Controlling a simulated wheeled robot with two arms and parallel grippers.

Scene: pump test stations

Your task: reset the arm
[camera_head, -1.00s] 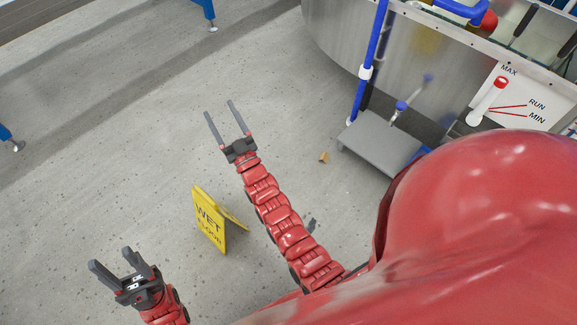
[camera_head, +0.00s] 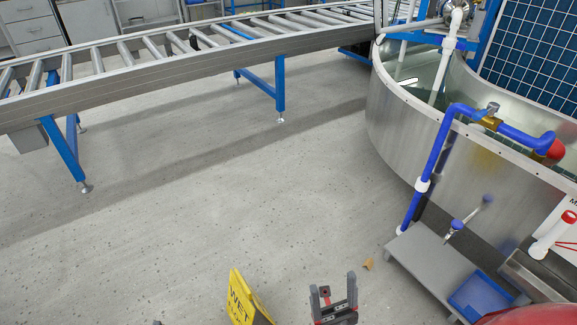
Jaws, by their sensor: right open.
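My right gripper (camera_head: 333,284) is at the bottom edge, right of the middle, with its two grey fingers apart and nothing between them. Its fingers point up the picture, over the bare floor. The rest of the right arm is cut off by the lower edge.
A yellow wet-floor sign (camera_head: 241,299) stands left of my right gripper. A grey platform (camera_head: 432,258) and a curved metal tank (camera_head: 425,150) with blue pipes are to the right. A roller conveyor (camera_head: 160,70) crosses the back. The middle floor is clear.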

